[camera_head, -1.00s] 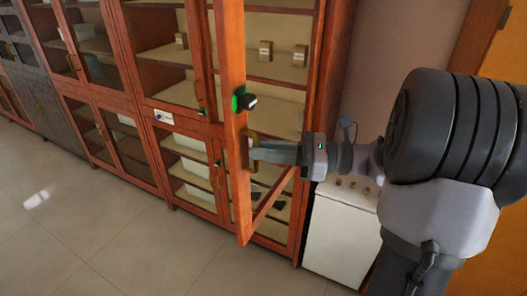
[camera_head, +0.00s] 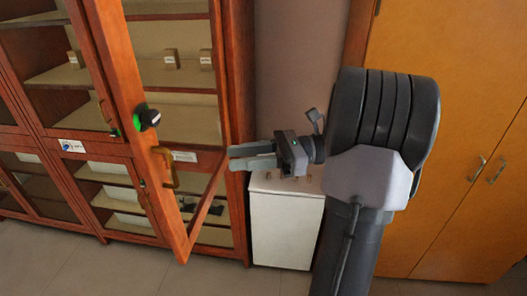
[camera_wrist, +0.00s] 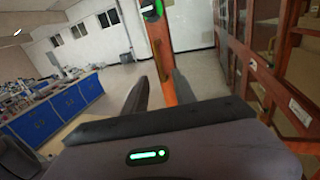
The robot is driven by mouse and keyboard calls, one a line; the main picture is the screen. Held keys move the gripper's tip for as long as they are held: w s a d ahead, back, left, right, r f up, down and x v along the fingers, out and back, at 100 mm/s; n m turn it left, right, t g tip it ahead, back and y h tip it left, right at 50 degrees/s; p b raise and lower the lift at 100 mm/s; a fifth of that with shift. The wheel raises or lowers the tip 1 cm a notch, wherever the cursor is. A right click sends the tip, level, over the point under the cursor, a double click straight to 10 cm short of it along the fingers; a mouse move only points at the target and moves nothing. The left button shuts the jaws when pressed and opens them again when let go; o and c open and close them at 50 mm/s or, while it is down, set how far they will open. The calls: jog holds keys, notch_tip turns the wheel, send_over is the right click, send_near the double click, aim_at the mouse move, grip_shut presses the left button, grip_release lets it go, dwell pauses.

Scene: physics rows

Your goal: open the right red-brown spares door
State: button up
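The red-brown spares door (camera_head: 125,75) is a glazed wooden frame. It stands swung well open, out from the cabinet, with shelves showing behind it. Its brass handle (camera_head: 165,168) is on the near upright, below a round dark lock with a green ring (camera_head: 148,118). My gripper (camera_head: 231,158) is to the right of the handle, apart from it and empty, with its fingers pointing left. In the wrist view the two fingers (camera_wrist: 160,92) are spread, and the door's red-brown upright (camera_wrist: 160,45) shows beyond them.
The cabinet's shelves (camera_head: 180,82) hold small boxes. A white low unit (camera_head: 285,225) stands right of the cabinet, beneath my gripper. Orange-yellow doors (camera_head: 450,130) are at the right. Blue benches (camera_wrist: 60,108) and open floor show in the wrist view.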

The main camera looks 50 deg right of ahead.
jog(key=v, duration=0.5)
jog(key=shift+p, duration=0.3)
jog(key=s+a+f+n+g+h+b, duration=0.2)
jog(key=a+f+n+h+b, duration=0.4)
jog(key=a, duration=0.7)
jog(key=s+a+f+n+g+h+b, duration=0.3)
jog(key=a+f+n+h+b, duration=0.3)
jog(key=a+f+n+b, duration=0.4)
jog(key=s+a+f+n, duration=0.1)
jog(key=a+f+n, duration=0.3)
jog(key=f+n, duration=0.1)
jog(key=shift+s+a+f+b, duration=0.3)
jog(key=shift+f+b, duration=0.1)
jog(key=shift+f, duration=0.35)
